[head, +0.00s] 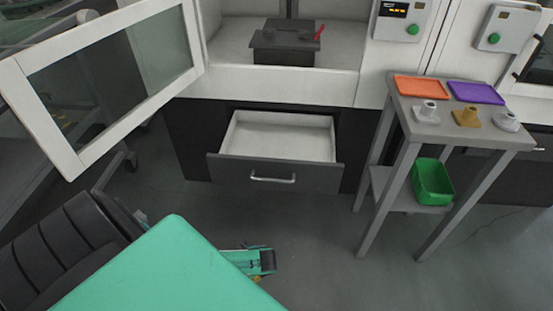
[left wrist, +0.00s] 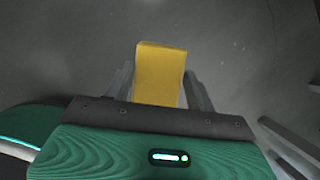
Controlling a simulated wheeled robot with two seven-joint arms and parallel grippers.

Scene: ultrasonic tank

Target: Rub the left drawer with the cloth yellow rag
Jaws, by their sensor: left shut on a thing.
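The left drawer (head: 275,172) is pulled open below the tank cabinet in the head view, with a dark grey front, a bar handle and an empty white inside. My left gripper (head: 268,262) is low over the floor, in front of and below the drawer, apart from it. In the left wrist view my left gripper (left wrist: 158,85) is shut on the yellow rag (left wrist: 160,72), a folded yellow block between the two fingers. In the head view the rag is mostly hidden by the gripper. My right gripper is not in view.
An open glass-panelled door (head: 110,80) hangs at the upper left. A grey side table (head: 405,115) on the right bears orange and purple trays and several small fittings, with a green bin (head: 432,182) on its lower shelf. Floor before the drawer is clear.

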